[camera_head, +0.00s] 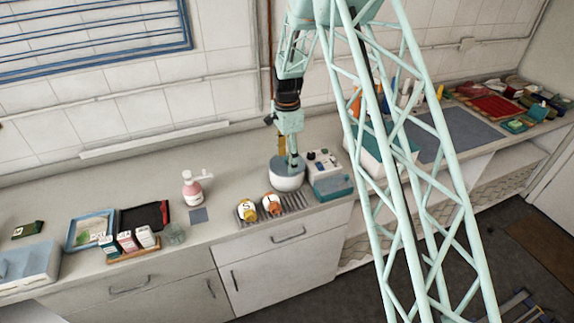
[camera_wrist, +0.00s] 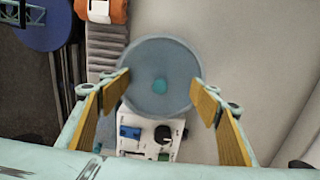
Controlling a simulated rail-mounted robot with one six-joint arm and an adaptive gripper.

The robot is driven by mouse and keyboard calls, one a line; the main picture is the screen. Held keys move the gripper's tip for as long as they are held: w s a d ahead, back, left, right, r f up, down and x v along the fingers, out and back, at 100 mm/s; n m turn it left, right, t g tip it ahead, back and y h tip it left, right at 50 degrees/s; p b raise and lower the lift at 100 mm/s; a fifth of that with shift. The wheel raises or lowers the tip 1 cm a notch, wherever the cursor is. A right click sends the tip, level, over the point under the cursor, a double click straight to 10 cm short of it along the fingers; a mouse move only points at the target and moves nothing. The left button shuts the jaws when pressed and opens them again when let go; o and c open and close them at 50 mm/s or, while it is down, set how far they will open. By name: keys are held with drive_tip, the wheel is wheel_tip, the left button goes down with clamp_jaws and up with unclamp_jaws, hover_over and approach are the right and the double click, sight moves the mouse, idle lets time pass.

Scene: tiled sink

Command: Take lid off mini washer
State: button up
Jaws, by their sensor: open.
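The mini washer (camera_head: 287,181) is a round white tub on the counter, with a grey-blue lid (camera_head: 277,167) on top. Nothing is held. I cannot tell whether the fingertips touch the lid.

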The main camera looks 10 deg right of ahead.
sight(287, 158)
drive_tip(key=shift+s, duration=0.1)
drive_tip(key=c, duration=1.6)
drive_tip(key=shift+f, duration=0.15)
drive_tip(key=shift+c, duration=0.9)
drive_tip(key=shift+s, duration=0.1)
drive_tip(key=shift+w+r+b, duration=0.2)
drive_tip(key=shift+r+b, duration=0.1)
drive_tip(key=shift+r, duration=1.3)
drive_tip(key=shift+s+r, duration=0.1)
drive_tip(key=shift+r, duration=0.15)
drive_tip(key=s+r+b, duration=0.1)
drive_tip(key=s+b, duration=0.1)
drive_tip(key=s, duration=1.4)
drive_tip(key=shift+r, duration=0.25)
drive_tip(key=shift+w, duration=0.1)
